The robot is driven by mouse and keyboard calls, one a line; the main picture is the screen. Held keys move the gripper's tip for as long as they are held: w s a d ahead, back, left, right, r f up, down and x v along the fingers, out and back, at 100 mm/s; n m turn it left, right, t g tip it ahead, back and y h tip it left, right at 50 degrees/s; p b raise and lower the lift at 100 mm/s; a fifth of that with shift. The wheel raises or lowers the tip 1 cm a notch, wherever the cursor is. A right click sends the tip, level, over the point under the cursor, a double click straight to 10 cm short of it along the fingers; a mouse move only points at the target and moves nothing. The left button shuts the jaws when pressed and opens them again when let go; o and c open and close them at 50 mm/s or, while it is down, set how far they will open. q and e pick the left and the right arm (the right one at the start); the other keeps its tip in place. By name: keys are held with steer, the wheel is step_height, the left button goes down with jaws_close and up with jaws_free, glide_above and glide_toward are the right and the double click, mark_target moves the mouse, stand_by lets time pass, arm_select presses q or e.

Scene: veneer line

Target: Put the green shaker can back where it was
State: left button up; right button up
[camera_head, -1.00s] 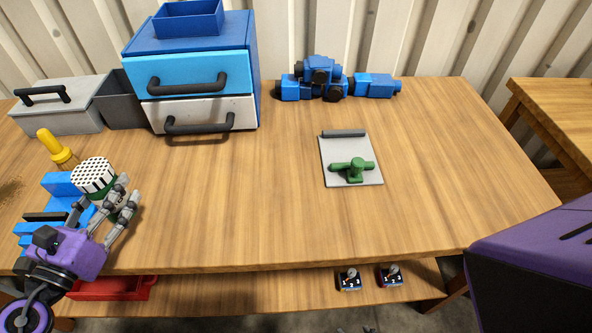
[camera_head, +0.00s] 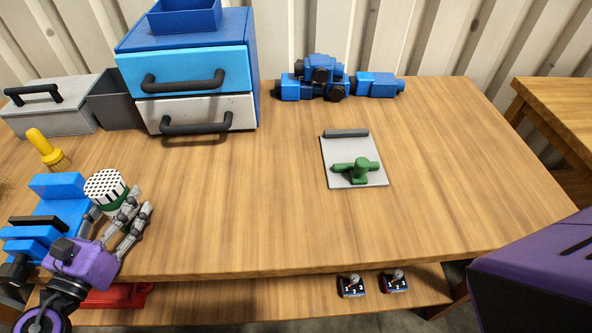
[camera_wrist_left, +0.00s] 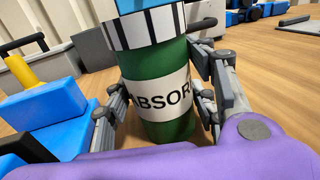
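The green shaker can (camera_head: 114,209), with a white lid dotted in black, is at the left of the table, just right of the blue vise (camera_head: 58,187). My left gripper (camera_head: 119,216) has its fingers around the can's sides. In the left wrist view the can (camera_wrist_left: 163,60) stands roughly upright between the finger pads, its white label reading "ABSOR". The pads lie against or very close to its sides. Whether its base touches the table is hard to tell. My right gripper is out of view.
A yellow-handled tool (camera_head: 45,147) stands behind the vise. A blue drawer cabinet (camera_head: 252,60), a grey toolbox (camera_head: 62,120), blue valve parts (camera_head: 320,85) and a grey plate with a green valve (camera_head: 357,172) are farther back. The middle tabletop is clear.

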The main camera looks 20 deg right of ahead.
arm_select(q)
steer(key=shift+o, duration=0.8)
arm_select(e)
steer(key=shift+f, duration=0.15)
arm_select(q)
steer(key=shift+r, duration=0.15)
steer(key=shift+s+a, duration=0.15)
steer(key=shift+s, duration=0.1)
steer(key=b+v, duration=0.3)
steer(key=v, duration=0.7)
steer(key=shift+s+a+b, duration=0.1)
steer(key=shift+s+b, duration=0.2)
steer(key=shift+b, duration=0.1)
steer(key=shift+s+a, duration=0.15)
steer(key=shift+s, duration=0.05)
steer(key=shift+s+a, duration=0.1)
steer(key=shift+s, duration=0.05)
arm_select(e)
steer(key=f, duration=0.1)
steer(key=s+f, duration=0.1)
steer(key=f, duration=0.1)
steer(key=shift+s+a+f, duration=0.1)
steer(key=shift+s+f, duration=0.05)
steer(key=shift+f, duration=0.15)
